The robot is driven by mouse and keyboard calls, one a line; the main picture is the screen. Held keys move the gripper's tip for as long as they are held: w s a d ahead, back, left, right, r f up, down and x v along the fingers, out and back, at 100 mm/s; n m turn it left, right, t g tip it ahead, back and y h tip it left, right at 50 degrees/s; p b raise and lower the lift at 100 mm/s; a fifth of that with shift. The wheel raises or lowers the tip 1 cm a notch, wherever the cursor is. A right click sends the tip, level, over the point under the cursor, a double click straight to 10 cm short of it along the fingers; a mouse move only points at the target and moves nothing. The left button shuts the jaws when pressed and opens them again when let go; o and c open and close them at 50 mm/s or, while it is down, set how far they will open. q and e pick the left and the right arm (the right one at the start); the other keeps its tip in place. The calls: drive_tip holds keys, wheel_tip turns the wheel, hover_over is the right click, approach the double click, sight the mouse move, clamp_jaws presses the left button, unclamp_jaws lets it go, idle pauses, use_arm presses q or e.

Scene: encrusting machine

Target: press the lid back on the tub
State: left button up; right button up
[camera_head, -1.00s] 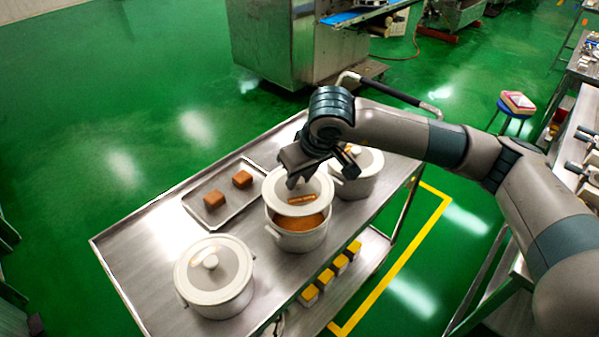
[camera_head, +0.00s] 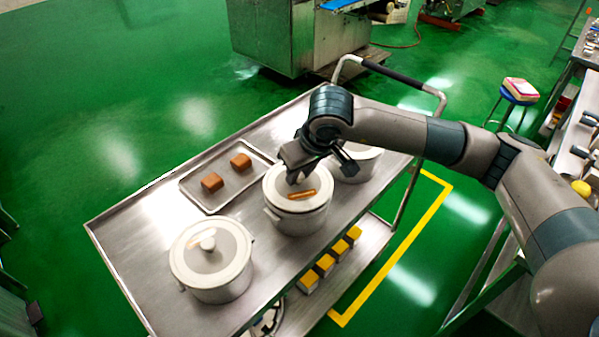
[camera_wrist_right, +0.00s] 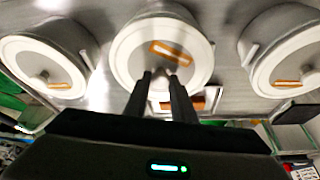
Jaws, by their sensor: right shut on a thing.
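The white tub (camera_head: 300,221) stands in the middle of the steel cart, with its round lid (camera_head: 312,206) over its mouth. The lid carries an orange-brown label and looks level on the rim; whether it is pressed fully down I cannot tell. My right gripper (camera_head: 296,178) is above the lid, shut on its knob, which the fingers mostly hide. In the right wrist view the two fingers (camera_wrist_right: 162,80) reach to the knob of the lid (camera_wrist_right: 135,55). My left gripper is not in view.
A lidded white tub (camera_head: 212,262) stands at the front left, another (camera_head: 362,165) behind to the right, partly hidden by my arm. A tray (camera_head: 212,203) with two brown blocks lies left of the middle tub. Yellow-topped containers (camera_head: 325,263) sit on the lower shelf.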

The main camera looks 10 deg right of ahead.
drive_tip(key=shift+b, duration=0.65)
idle(0.7)
idle(0.5)
drive_tip(key=shift+b, duration=0.4)
drive_tip(key=shift+s+d+f+b, duration=0.1)
drive_tip(key=shift+d+b, duration=0.2)
drive_tip(key=shift+b, duration=0.1)
